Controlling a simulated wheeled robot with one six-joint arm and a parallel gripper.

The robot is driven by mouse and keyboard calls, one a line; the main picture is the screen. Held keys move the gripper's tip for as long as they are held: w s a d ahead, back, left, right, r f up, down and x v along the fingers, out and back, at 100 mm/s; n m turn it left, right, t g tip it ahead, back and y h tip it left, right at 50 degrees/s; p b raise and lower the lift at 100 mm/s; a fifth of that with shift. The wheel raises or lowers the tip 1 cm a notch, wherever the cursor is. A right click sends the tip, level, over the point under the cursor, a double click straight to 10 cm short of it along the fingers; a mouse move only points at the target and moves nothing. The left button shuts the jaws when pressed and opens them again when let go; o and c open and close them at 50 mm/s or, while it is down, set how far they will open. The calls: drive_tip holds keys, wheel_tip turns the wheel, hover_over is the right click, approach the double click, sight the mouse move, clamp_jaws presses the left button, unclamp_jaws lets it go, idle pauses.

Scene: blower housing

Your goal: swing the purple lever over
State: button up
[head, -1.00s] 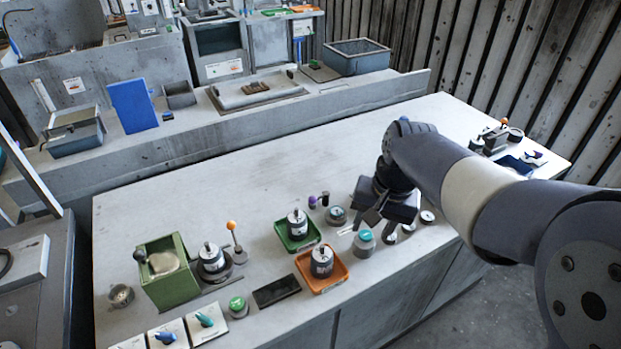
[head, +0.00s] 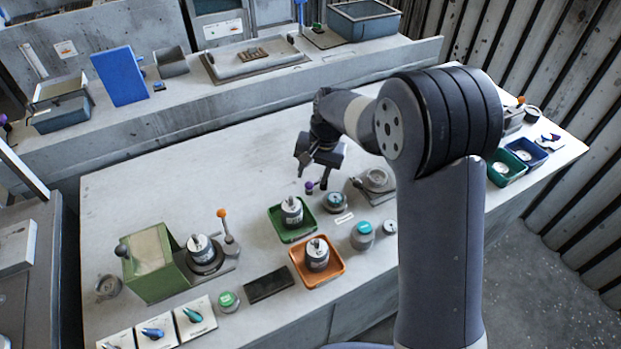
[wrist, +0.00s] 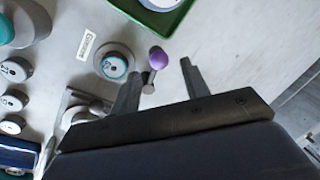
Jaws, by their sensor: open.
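The purple lever (head: 309,187) has a small round purple knob and stands on the bench, just behind and right of the green tray. My gripper (head: 313,173) is above and close to it, pointing down. In the wrist view the purple knob of the lever (wrist: 158,58) shows in the gap between the two spread fingers of my gripper (wrist: 160,72), with its grey arm and pivot below it. The gripper is open and empty. I cannot tell whether a finger touches the lever.
A teal-topped dial (head: 336,202) stands right beside the lever. The green tray (head: 276,235) and orange tray (head: 339,281) each hold a metal canister. A grey fixture (head: 375,182) stands to the right. The bench behind the lever (head: 220,160) is clear.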

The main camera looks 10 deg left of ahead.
sight(310, 182)
drive_tip(key=shift+a+f, duration=0.2)
drive_tip(key=shift+f, duration=0.75)
drive_tip(key=shift+a+f, duration=0.15)
drive_tip(key=shift+f, duration=0.8)
drive_tip(key=shift+c, duration=0.4)
drive_tip(key=c, duration=0.8)
drive_tip(key=shift+w+a+m, duration=0.2)
drive_tip(key=shift+a+m, duration=0.1)
drive_tip(key=shift+m, duration=0.3)
drive_tip(key=shift+w+a+m+t+b, duration=0.15)
drive_tip(key=shift+w+m+t, duration=0.05)
drive_tip(key=shift+m, duration=0.4)
drive_tip(key=shift+w+a+m+t+b, duration=0.15)
drive_tip(key=shift+m+t, duration=0.05)
drive_tip(key=shift+m, duration=0.4)
drive_tip(key=shift+r, duration=0.1)
drive_tip(key=o, duration=0.9)
